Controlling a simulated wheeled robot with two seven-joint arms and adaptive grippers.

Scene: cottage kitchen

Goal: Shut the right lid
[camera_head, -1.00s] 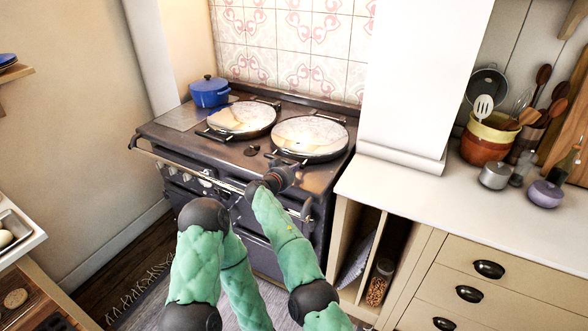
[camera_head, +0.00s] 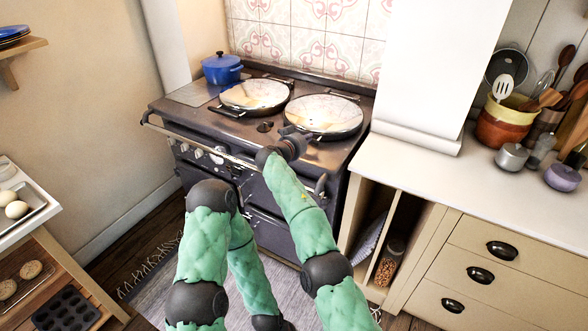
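The right lid (camera_head: 323,114) is a round, pale-topped lid with a dark rim on the dark stove (camera_head: 200,115). It lies flat, or nearly so, over the right of the stove top. The left lid (camera_head: 254,94) is alike and also lies flat. My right gripper (camera_head: 292,145) is dark and small in view, at the near edge of the right lid. My arm hides part of it, so I cannot tell its finger opening or whether it touches the lid. My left arm bends down at lower left, and its gripper is not visible.
A blue pot (camera_head: 221,69) stands at the stove's back left corner. A rail (camera_head: 205,148) runs along the stove front. The counter (camera_head: 450,185) on the right holds utensils and small pots. A shelf unit with a tray (camera_head: 22,205) stands at left. A rug covers the floor.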

